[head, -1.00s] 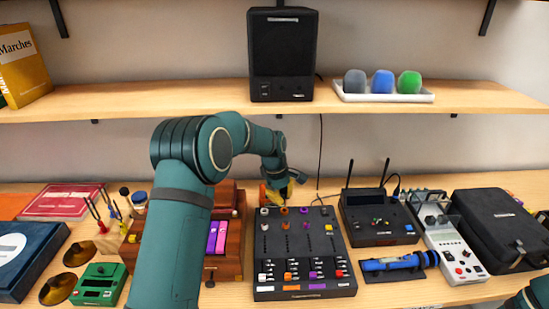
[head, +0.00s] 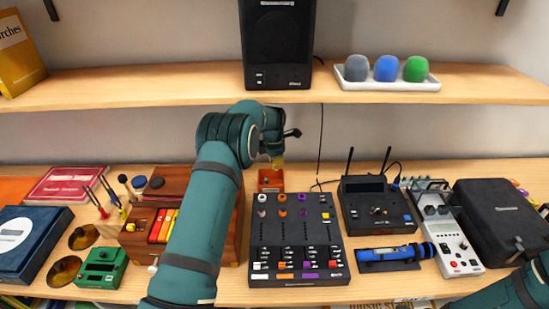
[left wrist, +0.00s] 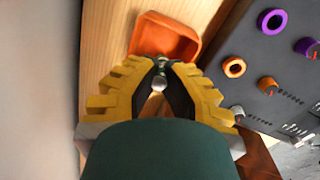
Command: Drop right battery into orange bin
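The small orange bin (head: 270,187) stands behind the black mixer, near the back wall. In the left wrist view the orange bin (left wrist: 165,38) lies just beyond the fingertips. My left gripper (head: 277,163) hangs above the bin in the head view. In the wrist view its yellow-padded fingers (left wrist: 158,72) close around a small green and silver piece, which looks like the battery (left wrist: 159,80). The far end of the battery is over the bin's near edge; its height is hard to tell. My right gripper is out of view; only part of my right arm shows at the lower right.
The black mixer (head: 296,230) with knobs sits close to the bin. A wooden box with coloured bars (head: 162,225) is at its left, partly behind my left arm. A black receiver with antennas (head: 376,204) stands to the right. The shelf (head: 180,91) overhangs the table's back.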

